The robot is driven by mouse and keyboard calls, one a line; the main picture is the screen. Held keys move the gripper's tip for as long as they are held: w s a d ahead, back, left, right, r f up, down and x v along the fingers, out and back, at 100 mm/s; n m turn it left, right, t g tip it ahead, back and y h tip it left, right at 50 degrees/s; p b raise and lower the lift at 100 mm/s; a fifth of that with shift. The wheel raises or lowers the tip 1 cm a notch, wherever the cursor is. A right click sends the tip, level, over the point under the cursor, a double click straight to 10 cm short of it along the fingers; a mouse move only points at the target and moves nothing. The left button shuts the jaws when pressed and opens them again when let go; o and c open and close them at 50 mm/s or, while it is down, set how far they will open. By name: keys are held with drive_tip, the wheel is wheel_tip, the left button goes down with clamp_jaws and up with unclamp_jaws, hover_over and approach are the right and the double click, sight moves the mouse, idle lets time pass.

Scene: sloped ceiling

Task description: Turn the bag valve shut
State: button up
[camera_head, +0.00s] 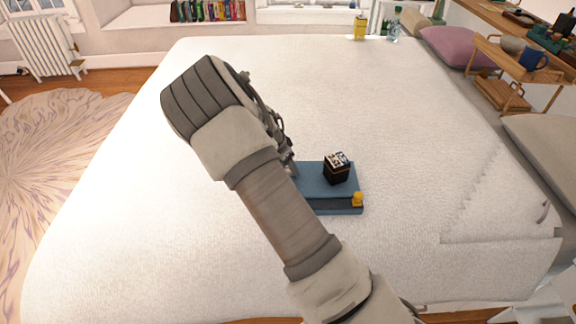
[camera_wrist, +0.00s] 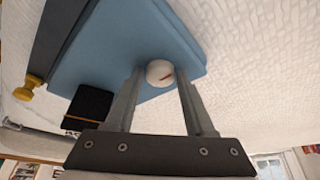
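A blue board (camera_head: 313,179) lies on the white bed, and it fills the top of the wrist view (camera_wrist: 110,45). A round white knob with a small red mark (camera_wrist: 160,73), which looks like the valve, sits near one end of the board. My gripper (camera_wrist: 161,76) has its two fingers apart, one on each side of this knob near the fingertips. I cannot tell whether the fingers touch it. In the head view my arm hides the knob and most of my gripper (camera_head: 289,165). No bag is clearly recognisable.
A black block with a patterned top (camera_head: 337,170) stands on the board, close to my left finger in the wrist view (camera_wrist: 88,106). A yellow knob (camera_head: 357,199) sits at the dark strip's end.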

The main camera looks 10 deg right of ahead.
drive_tip(key=shift+o, duration=1.3)
drive_tip(key=shift+r, duration=0.1)
drive_tip(key=p+v, duration=0.2)
drive_tip(key=v, duration=1.5)
drive_tip(key=shift+p, duration=0.4)
drive_tip(key=shift+s+a+r, duration=0.1)
drive_tip(key=shift+a, duration=0.05)
drive_tip(key=s+d+r+n+t+y+p, duration=0.1)
drive_tip(key=s+r+n, duration=0.4)
drive_tip(key=s+r, duration=0.6)
drive_tip(key=s+d+r+n+t+y+p, duration=0.2)
drive_tip(key=s+d+r+n+p, duration=0.2)
drive_tip(key=s+r, duration=0.7)
drive_tip(key=s+d+n, duration=0.1)
drive_tip(key=s+n, duration=0.1)
drive_tip(key=s, duration=0.6)
drive_tip(key=shift+y+p, duration=0.3)
